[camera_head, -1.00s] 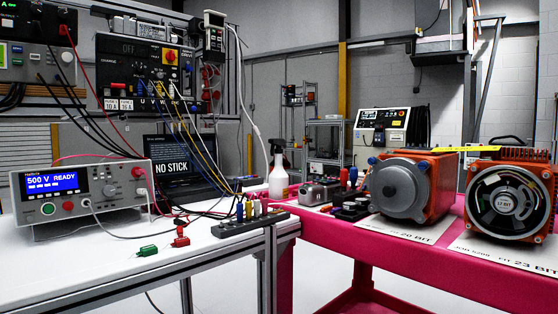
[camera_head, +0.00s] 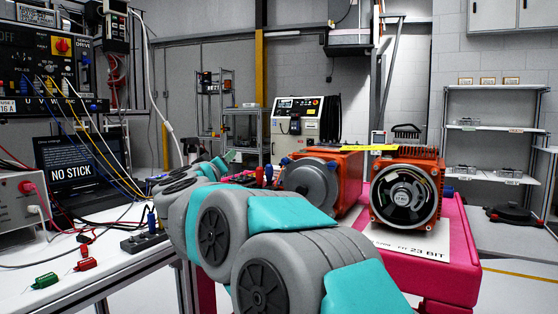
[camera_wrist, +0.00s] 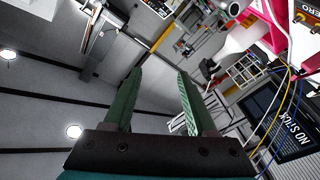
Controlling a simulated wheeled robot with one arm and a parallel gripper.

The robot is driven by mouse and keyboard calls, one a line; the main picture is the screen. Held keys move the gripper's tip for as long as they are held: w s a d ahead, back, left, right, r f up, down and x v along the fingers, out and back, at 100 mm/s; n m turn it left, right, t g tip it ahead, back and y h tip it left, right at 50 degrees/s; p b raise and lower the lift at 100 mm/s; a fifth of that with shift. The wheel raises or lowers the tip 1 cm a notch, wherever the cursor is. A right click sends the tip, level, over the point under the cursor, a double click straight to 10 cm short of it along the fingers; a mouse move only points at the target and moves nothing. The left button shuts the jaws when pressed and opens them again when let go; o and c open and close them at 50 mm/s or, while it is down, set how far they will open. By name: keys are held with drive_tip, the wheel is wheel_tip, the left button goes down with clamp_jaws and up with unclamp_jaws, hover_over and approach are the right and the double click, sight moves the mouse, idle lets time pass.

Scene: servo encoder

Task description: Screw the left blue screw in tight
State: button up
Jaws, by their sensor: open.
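The left orange motor with a grey round front (camera_head: 311,186) stands on the pink table, partly hidden behind my arm. A small blue screw (camera_head: 285,161) shows at the upper left of its front; its seating is too small to tell. Another blue piece (camera_head: 449,191) shows at the right side of the right orange motor (camera_head: 405,168). My gripper (camera_wrist: 159,85) is open and empty in the wrist view, its green fingers apart. It points toward the ceiling and wall, and no blue screw shows between the fingers. In the head view, my arm reaches leftward, short of the motor.
The pink table (camera_head: 440,285) carries both motors. A white bench (camera_head: 125,255) at left holds a black terminal block (camera_head: 145,241), red and green plugs, cables and a laptop (camera_head: 75,165). A yellow strip (camera_head: 370,148) lies across the motor tops. Shelves stand at the right.

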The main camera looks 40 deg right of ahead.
sight(284, 162)
drive_tip(key=s+d+m+g+h, duration=0.1)
drive_tip(key=d+g, duration=0.1)
drive_tip(key=d, duration=0.3)
drive_tip(key=d+f+m+g+h, duration=0.1)
drive_tip(key=d+g, duration=0.2)
drive_tip(key=d, duration=0.3)
drive_tip(key=s+d+f+m+g+h, duration=0.1)
drive_tip(key=d+g, duration=0.1)
drive_tip(key=d, duration=0.3)
drive_tip(key=shift+s+d+h+p, duration=0.3)
drive_tip(key=shift+s+h, duration=0.05)
drive_tip(key=shift+h, duration=0.05)
drive_tip(key=shift+c, duration=0.3)
clamp_jaws()
